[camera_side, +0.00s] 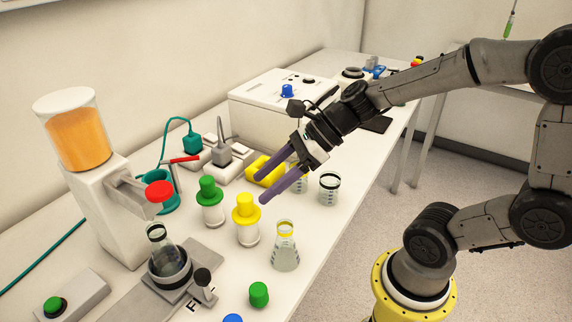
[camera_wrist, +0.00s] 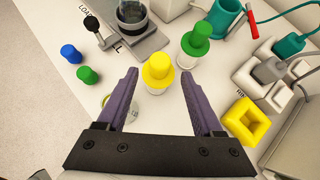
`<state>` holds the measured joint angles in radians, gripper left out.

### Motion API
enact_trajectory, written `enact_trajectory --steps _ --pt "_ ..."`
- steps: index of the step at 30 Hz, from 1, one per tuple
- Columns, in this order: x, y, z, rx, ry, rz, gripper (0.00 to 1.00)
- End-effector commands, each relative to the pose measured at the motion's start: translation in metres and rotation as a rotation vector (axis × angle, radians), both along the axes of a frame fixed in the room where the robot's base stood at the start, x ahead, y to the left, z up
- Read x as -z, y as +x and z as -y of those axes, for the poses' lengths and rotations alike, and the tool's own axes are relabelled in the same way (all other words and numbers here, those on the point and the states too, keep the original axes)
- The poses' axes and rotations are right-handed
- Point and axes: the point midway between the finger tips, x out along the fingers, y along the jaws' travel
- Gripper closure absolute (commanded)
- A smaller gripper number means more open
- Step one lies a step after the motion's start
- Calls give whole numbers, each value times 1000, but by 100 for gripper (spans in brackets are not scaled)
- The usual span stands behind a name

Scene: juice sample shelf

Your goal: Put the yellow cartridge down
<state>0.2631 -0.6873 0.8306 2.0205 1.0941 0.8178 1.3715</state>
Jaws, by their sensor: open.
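A green-capped cartridge (camera_side: 210,202) stands left of the yellow one, and a flask with a yellow ring (camera_side: 285,245) stands right. A yellow block with an opening (camera_wrist: 246,121), a juice dispenser (camera_side: 85,165) and a white machine (camera_side: 280,105) are nearby. Loose green (camera_side: 259,294) and blue caps lie in front.

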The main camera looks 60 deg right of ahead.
Motion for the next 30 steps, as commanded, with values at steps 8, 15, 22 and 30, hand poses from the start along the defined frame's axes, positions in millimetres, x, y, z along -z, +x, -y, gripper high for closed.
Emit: enact_trajectory --steps 8,15,22,30 --pt "-28 -22 23 4 -1 1 32" --pt "-35 -33 26 -40 -39 15 32" --pt "-29 -80 17 -562 -509 211 32" --pt "-28 -132 44 -1470 -1219 521 32"
